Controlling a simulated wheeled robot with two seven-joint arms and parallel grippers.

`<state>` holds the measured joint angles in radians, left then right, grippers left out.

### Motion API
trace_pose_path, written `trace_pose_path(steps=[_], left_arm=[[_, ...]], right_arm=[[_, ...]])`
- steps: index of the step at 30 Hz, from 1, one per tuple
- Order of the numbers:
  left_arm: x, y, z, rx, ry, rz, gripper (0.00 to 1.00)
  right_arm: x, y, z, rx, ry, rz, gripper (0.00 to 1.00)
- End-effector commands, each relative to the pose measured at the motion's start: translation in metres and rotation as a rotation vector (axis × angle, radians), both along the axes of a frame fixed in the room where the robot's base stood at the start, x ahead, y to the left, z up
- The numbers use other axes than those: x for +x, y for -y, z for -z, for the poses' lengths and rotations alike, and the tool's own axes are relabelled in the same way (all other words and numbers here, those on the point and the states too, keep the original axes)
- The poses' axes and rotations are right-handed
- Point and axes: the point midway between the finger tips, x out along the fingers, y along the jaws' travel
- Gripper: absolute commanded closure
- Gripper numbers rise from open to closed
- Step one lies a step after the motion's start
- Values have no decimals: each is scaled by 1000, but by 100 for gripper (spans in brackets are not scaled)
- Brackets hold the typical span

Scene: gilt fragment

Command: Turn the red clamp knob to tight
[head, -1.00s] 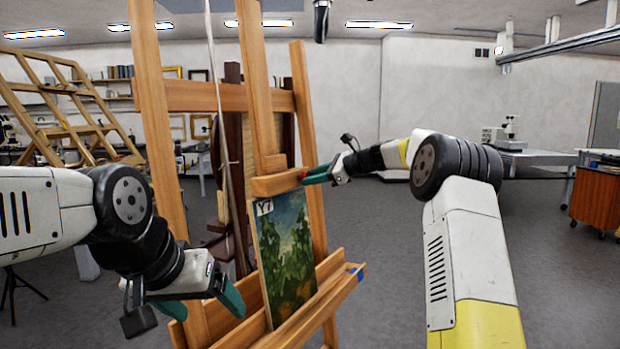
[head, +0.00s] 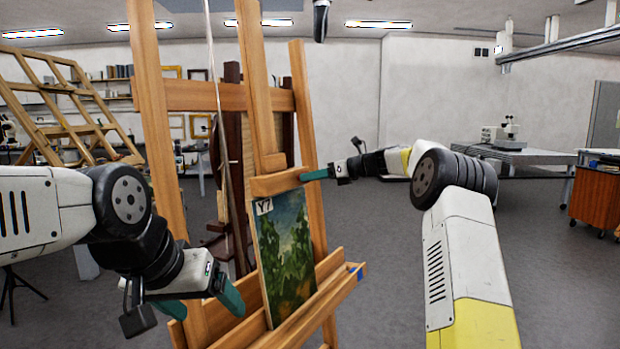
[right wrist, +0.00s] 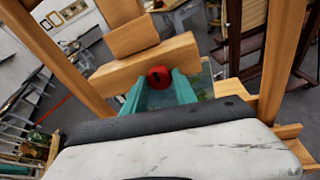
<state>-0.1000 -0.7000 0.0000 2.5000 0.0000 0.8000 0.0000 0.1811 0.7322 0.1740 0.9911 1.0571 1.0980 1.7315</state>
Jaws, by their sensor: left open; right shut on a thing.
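The painting (head: 287,255) marked Y7 stands on the easel ledge under the bar. My left gripper (head: 208,304) is open and empty, near the lower left of the easel.
The easel ledge (head: 335,290) runs across below the painting, with a blue patch at its right end. A wooden rack (head: 60,105) stands at the left. A table with a microscope (head: 510,130) and an orange cabinet (head: 597,195) are at the right. Floor right of the easel is clear.

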Motion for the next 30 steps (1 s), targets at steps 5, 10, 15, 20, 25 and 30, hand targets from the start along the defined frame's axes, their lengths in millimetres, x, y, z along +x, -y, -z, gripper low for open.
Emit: trace_pose_path(steps=[5, 10, 15, 20, 25, 30], left_arm=[[0, 0, 0, 0, 0, 0, 20], [0, 0, 0, 0, 0, 0, 20], [0, 0, 0, 0, 0, 0, 20], [0, 0, 0, 0, 0, 0, 20], [0, 0, 0, 0, 0, 0, 20], [0, 0, 0, 0, 0, 0, 20]], right_arm=[[0, 0, 0, 5, -7, 2, 100], [0, 0, 0, 6, -7, 2, 100], [0, 0, 0, 5, -6, 2, 51], [0, 0, 0, 5, -5, 1, 45], [0, 1, 0, 5, -5, 1, 45], [-6, 14, -4, 4, -5, 3, 45]])
